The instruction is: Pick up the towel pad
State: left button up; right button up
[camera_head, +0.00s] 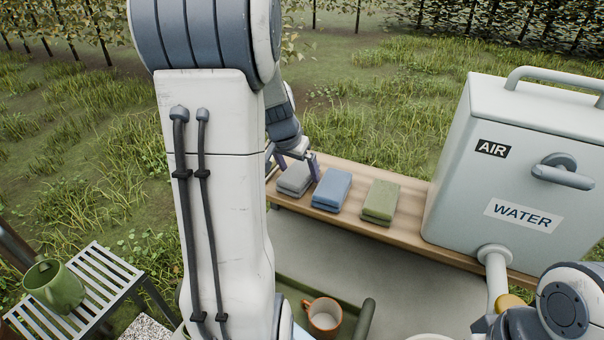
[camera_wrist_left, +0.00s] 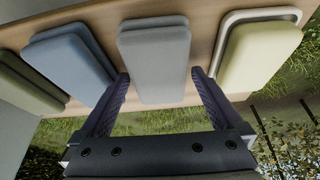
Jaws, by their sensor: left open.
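Folded pads lie in a row on the wooden bench (camera_head: 356,211): a grey pad (camera_head: 295,179), a blue pad (camera_head: 333,188) and a green pad (camera_head: 381,200). My left gripper (camera_head: 294,164) is open at the grey pad, partly hidden behind my own arm. In the left wrist view the grey pad (camera_wrist_left: 155,50) lies between the two open fingers of the gripper (camera_wrist_left: 160,77), one on each side. I cannot tell whether they touch it. The blue pad (camera_wrist_left: 75,55) is to the left. My right gripper is not in view.
A pale yellow pad (camera_wrist_left: 260,58) in a light tray lies right of the grey pad in the wrist view. A large water tank (camera_head: 510,165) stands at the bench's right end.

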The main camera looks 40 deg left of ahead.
aim_at(302, 166)
pick_arm(q)
jog(key=shift+w+f, duration=0.1)
jog(key=shift+f, duration=0.25)
jog(key=c, duration=1.1)
jog(key=shift+r, duration=0.1)
jog(key=shift+c, duration=0.2)
jog(key=shift+r, duration=0.5)
notch_tip(302, 166, up, 3)
jog(key=shift+w+f+b, duration=0.1)
jog(key=shift+f+b, duration=0.05)
jog(key=shift+b, duration=0.2)
jog(key=d+r+b, duration=0.1)
jog(key=d+r, duration=0.2)
jog(key=d, duration=0.3)
jog(key=s+d+r+b, duration=0.1)
jog(key=d+r, duration=0.3)
jog(key=d, duration=0.1)
jog(key=shift+d, duration=0.35)
jog(key=shift+s+r, duration=0.1)
